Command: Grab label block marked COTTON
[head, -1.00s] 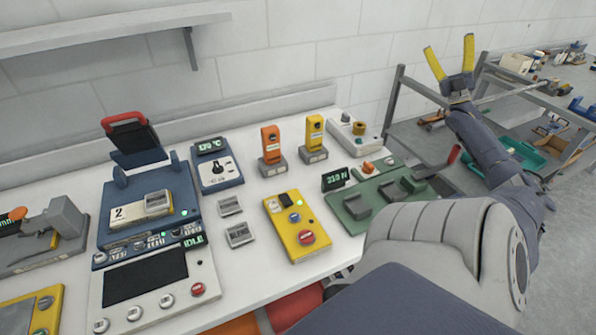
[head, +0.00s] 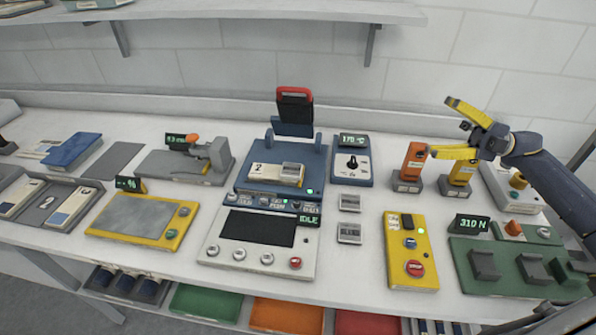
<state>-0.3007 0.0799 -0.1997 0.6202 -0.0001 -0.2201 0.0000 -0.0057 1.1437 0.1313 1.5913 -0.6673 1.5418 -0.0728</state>
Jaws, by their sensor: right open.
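Two small grey label blocks lie on the white bench between the blue machine and the yellow control box: an upper label block (head: 350,202) and a lower label block (head: 349,233). A third similar grey block (head: 292,173) sits on the tray of the blue machine. The lettering is too small to tell which one reads COTTON. My right gripper (head: 441,127) is open and empty, its yellow fingers pointing left above the orange and yellow upright devices. It is apart from the blocks, to their upper right. My left gripper is not in view.
The blue machine (head: 282,195) with a red handle stands mid-bench. The yellow control box (head: 410,255) is right of the blocks. An orange device (head: 411,165) stands under my right gripper. A green fixture (head: 515,270) is at right. Bare bench surrounds the two blocks.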

